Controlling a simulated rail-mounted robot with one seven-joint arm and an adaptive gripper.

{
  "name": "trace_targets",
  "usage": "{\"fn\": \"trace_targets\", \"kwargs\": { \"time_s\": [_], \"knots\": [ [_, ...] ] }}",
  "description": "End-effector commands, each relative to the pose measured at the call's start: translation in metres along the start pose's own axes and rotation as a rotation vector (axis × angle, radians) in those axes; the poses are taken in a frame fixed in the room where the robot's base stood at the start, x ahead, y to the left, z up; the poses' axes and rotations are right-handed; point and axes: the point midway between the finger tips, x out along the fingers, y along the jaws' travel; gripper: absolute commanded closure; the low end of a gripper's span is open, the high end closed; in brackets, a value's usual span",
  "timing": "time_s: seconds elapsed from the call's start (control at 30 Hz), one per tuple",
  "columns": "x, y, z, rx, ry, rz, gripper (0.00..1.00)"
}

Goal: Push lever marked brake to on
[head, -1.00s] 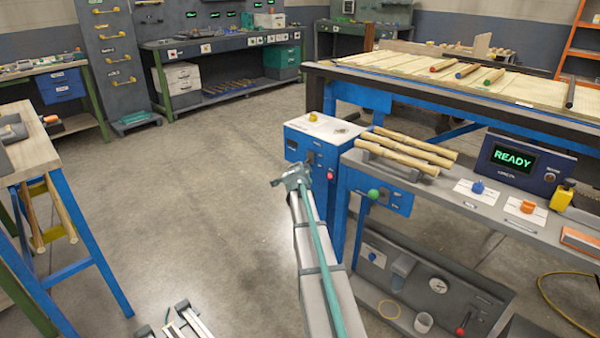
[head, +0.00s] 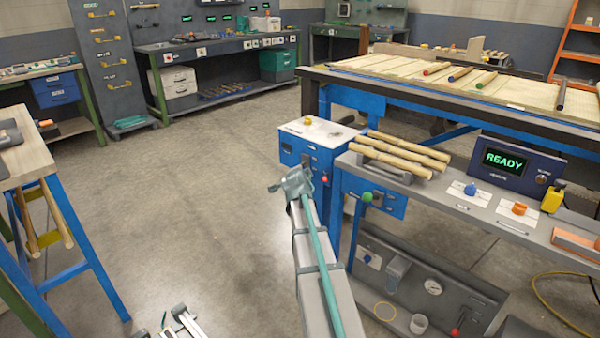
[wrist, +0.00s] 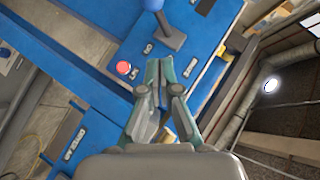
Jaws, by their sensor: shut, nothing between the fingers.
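My gripper (head: 300,178) is shut and empty, at the front of a blue cabinet (head: 292,150) in the head view. In the wrist view its fingertips (wrist: 160,66) are together, over a blue panel. A lever with a blue knob (wrist: 152,4) and a dark shaft (wrist: 172,36) stands on that panel, just beyond the fingertips and apart from them. A red button (wrist: 123,68) is left of the fingertips. White markings on the panel are too small to read, so I cannot tell which lever is marked brake.
A grey bench (head: 455,205) holds turned wood pieces (head: 405,150), a READY display (head: 507,161) and knobs. Open floor (head: 205,190) lies to the left, with a wooden table (head: 25,160) beyond.

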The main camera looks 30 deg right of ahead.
Motion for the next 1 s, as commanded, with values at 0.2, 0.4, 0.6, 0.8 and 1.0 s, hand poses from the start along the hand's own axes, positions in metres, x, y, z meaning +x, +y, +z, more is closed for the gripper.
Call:
{"fn": "trace_targets", "kwargs": {
  "time_s": [0.2, 0.4, 0.6, 0.8, 1.0],
  "knots": [
    [-0.040, 0.002, 0.001, 0.000, 0.001, -0.001, 1.00],
    [-0.048, 0.002, 0.001, 0.000, 0.001, 0.001, 1.00],
    [-0.047, 0.002, 0.001, 0.000, 0.001, 0.001, 1.00],
    [-0.047, 0.002, 0.002, -0.003, 0.001, 0.001, 1.00],
    [-0.047, 0.009, 0.002, -0.124, -0.004, 0.033, 1.00]
  ]
}}
